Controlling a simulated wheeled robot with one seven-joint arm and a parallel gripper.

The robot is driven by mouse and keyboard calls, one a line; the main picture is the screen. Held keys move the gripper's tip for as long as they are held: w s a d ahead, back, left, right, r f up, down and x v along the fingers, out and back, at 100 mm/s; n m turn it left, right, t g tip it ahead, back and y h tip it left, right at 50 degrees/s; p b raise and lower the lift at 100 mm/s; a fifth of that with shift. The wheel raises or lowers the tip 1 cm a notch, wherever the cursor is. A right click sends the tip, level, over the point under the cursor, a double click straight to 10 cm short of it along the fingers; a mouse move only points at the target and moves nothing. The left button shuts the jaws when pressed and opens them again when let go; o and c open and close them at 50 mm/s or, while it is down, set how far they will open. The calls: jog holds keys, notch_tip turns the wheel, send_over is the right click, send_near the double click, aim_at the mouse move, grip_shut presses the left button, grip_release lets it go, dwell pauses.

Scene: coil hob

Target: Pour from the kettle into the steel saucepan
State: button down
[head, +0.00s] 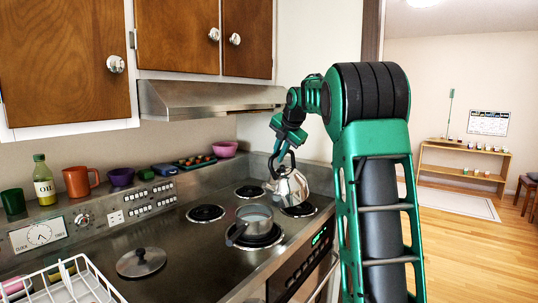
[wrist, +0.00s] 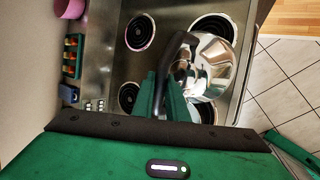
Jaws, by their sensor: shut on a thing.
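The shiny steel kettle (head: 289,187) hangs from my gripper (head: 284,152) over the right side of the hob. It looks close to upright, and I cannot tell how far it is above the back right coil. My gripper is shut on its dark handle. In the wrist view the kettle (wrist: 212,66) shows from above, with my green gripper (wrist: 168,95) at its handle. The steel saucepan (head: 254,217) sits on the front coil, left of and nearer than the kettle, with its dark handle pointing left and towards me. The kettle's spout is not clear.
A steel lid (head: 141,262) lies on the hob at the front left. A white dish rack (head: 70,285) stands at the near left. An orange mug (head: 80,181), a bottle (head: 43,180) and bowls line the back ledge. The range hood (head: 205,97) overhangs the back.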

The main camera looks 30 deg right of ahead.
jog(key=shift+w+r, duration=0.1)
jog(key=shift+w, duration=0.35)
jog(key=shift+w+a, duration=0.1)
jog(key=shift+a, duration=0.25)
jog(key=shift+s+a+f+n+t+h, duration=0.2)
jog(key=shift+a+h, duration=0.35)
jog(key=shift+a, duration=0.5)
jog(key=shift+s+a+f+n+t+h, duration=0.2)
jog(key=shift+a+h, duration=0.4)
jog(key=shift+a, duration=0.5)
jog(key=shift+s+a+f+n+t+h, duration=0.1)
jog(key=shift+s+a+n+h, duration=0.1)
jog(key=shift+a+h, duration=0.6)
jog(key=shift+s+a, duration=0.1)
jog(key=shift+a, duration=0.05)
jog(key=shift+r+y, duration=0.1)
jog(key=shift+y, duration=0.15)
jog(key=shift+a, duration=0.15)
jog(key=shift+s+a+r+n+h, duration=0.1)
jog(key=shift+a+n+h, duration=0.2)
jog(key=shift+a+h, duration=0.25)
jog(key=shift+a+t, duration=0.2)
jog(key=shift+t, duration=0.1)
